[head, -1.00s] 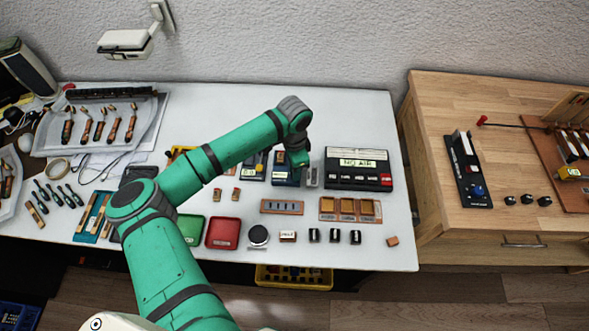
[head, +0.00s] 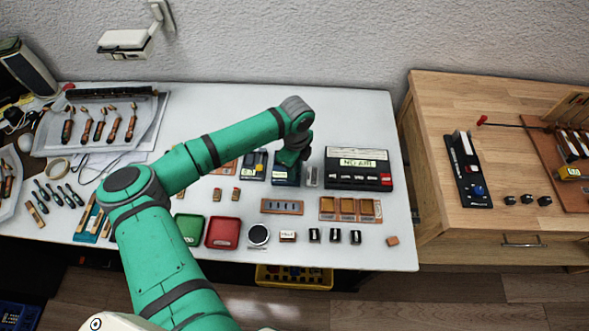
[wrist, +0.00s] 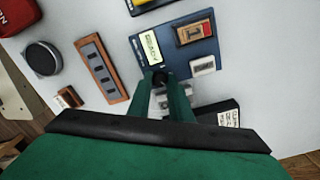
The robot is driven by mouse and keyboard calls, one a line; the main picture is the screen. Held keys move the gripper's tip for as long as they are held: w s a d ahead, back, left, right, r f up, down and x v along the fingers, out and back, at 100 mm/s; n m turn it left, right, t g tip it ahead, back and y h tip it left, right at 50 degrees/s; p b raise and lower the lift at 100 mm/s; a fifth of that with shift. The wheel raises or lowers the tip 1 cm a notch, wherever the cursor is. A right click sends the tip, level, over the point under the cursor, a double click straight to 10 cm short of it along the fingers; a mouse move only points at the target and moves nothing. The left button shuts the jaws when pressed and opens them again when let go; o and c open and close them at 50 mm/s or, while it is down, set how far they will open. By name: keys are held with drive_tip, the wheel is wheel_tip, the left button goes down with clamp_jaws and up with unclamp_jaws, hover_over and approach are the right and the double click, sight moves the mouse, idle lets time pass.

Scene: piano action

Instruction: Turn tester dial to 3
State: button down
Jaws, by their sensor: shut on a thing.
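The tester is a dark blue box (wrist: 178,55) in the wrist view with a pale display that appears to read READY. An orange-framed block marked 1 (wrist: 195,32) and a white piece (wrist: 203,66) sit on it. In the head view the tester (head: 286,180) is mostly hidden behind my gripper (head: 291,160). In the wrist view my gripper (wrist: 160,82) is at the tester's near edge, its green fingers closed around a small dark knob that appears to be the dial. The dial's pointer and numbers are hidden, so its setting cannot be read.
A black NO AIR unit (head: 358,168) stands right of the tester, with a small grey block (head: 312,177) between them. A slotted wooden strip (head: 282,206), a red tray (head: 223,233) and a round dark disc (head: 258,235) lie nearer.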

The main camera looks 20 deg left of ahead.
drive_tip(key=shift+a+m, duration=0.1)
drive_tip(key=shift+m, duration=0.4)
drive_tip(key=c, duration=1.6)
unclamp_jaws()
wheel_tip(320, 180, up, 11)
drive_tip(key=shift+w+f, duration=0.1)
